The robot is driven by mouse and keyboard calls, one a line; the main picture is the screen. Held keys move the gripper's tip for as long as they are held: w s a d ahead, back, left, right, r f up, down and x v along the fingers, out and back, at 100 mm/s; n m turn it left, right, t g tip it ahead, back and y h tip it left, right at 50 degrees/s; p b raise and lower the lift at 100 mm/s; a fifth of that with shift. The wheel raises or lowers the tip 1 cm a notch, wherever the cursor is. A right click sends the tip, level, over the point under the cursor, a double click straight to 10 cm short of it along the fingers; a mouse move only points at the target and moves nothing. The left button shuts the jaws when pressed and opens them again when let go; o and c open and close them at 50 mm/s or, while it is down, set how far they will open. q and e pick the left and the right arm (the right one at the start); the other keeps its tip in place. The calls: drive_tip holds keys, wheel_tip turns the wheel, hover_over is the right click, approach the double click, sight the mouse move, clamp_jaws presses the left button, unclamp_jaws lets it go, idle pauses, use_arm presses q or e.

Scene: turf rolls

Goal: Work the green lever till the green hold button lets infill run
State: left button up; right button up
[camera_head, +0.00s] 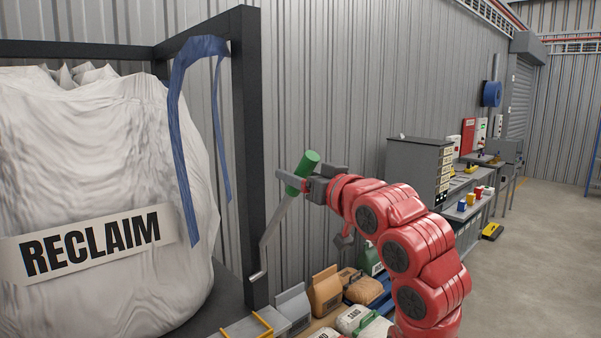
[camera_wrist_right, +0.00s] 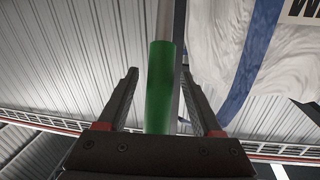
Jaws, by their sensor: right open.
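The green lever has a green grip (camera_head: 309,162) on a grey metal rod (camera_head: 273,235) that slants up and right from a pivot low on the dark frame post. My right gripper (camera_head: 294,184) is at the green grip. In the right wrist view the green grip (camera_wrist_right: 160,90) stands between the two open fingers (camera_wrist_right: 165,100), with a gap on both sides. The green hold button is not seen in either view. My left gripper is not in view.
A large white bag marked RECLAIM (camera_head: 75,190) hangs in a dark frame (camera_head: 247,120) at left, with a blue strap (camera_head: 178,130). Paper sacks (camera_head: 325,290) stand below the lever. A grey cabinet (camera_head: 412,165) and benches line the wall. Floor (camera_head: 540,260) at right is clear.

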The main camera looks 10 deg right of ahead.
drive_tip(key=shift+c, duration=0.4)
clamp_jaws()
idle(0.9)
